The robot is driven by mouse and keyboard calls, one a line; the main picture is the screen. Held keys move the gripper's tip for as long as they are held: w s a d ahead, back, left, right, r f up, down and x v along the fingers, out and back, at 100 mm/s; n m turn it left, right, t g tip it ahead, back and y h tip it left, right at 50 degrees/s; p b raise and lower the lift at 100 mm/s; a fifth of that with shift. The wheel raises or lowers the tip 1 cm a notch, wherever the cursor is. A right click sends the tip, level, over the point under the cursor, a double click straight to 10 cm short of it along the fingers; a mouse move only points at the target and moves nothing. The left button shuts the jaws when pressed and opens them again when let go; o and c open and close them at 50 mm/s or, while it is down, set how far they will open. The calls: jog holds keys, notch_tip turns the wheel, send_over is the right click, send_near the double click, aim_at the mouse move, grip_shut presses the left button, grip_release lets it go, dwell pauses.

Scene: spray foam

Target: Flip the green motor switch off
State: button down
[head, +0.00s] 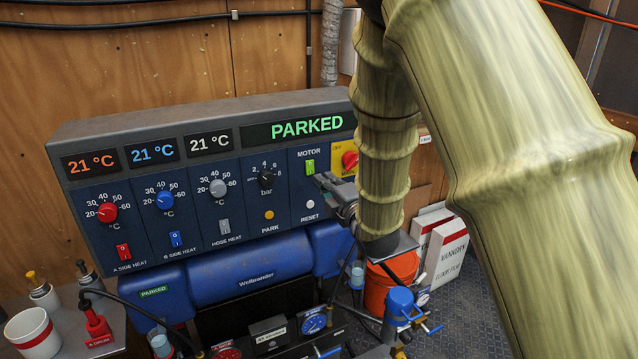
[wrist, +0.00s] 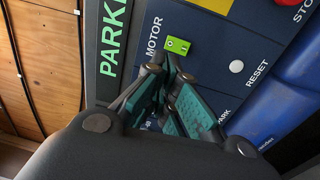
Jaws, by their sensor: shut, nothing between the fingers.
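The green motor switch (head: 310,166) sits under the MOTOR label on the dark blue control panel (head: 190,250). It also shows in the wrist view as a small bright green rocker (wrist: 177,46), just past my fingertips. My gripper (head: 324,181) is in front of the panel, a little below and right of the switch in the head view. In the wrist view my gripper (wrist: 172,77) is shut and empty, with its tips close to the switch. I cannot tell whether they touch it. The display (head: 305,127) above reads PARKED in green.
The white RESET button (head: 310,204) is below the switch. The red stop knob (head: 350,159) on a yellow plate is close on the right. The pressure knob (head: 265,177) and yellow PARK button (head: 269,215) are to the left. Blue cylinders (head: 245,268) lie below the panel.

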jog(key=shift+r+b+v, duration=0.2)
jog(key=shift+b+v, duration=0.1)
jog(key=shift+v, duration=0.7)
jog(key=shift+r+b+v, duration=0.2)
jog(key=shift+b+v, duration=0.05)
jog(key=shift+v, duration=0.75)
jog(key=shift+s, duration=0.1)
jog(key=s+d+f+m+g+h, duration=0.25)
jog(key=s+f+m, duration=0.2)
jog(key=f, duration=0.75)
jog(key=s+d+f+m+g+h, duration=0.1)
jog(key=s+d+f+m+g, duration=0.3)
jog(key=f, duration=0.7)
jog(key=s+d+f+m+g+h, duration=0.15)
jog(key=s+f+m, duration=0.35)
jog(key=f, duration=0.7)
jog(key=s+d+f+m+g, duration=0.2)
jog(key=s+f, duration=0.4)
jog(key=s, duration=0.5)
jog(key=s+d+f+m+g+h, duration=0.1)
jog(key=s+f+m+g, duration=0.3)
jog(key=s, duration=0.8)
jog(key=s+d+f+m+g+h, duration=0.1)
jog(key=s+d+f+m+g, duration=0.1)
jog(key=s+f, duration=0.6)
jog(key=s+m+g, duration=0.1)
jog(key=s, duration=0.2)
jog(key=shift+s+d+f, duration=0.15)
jog(key=shift+s+d, duration=0.1)
jog(key=shift+d, duration=0.1)
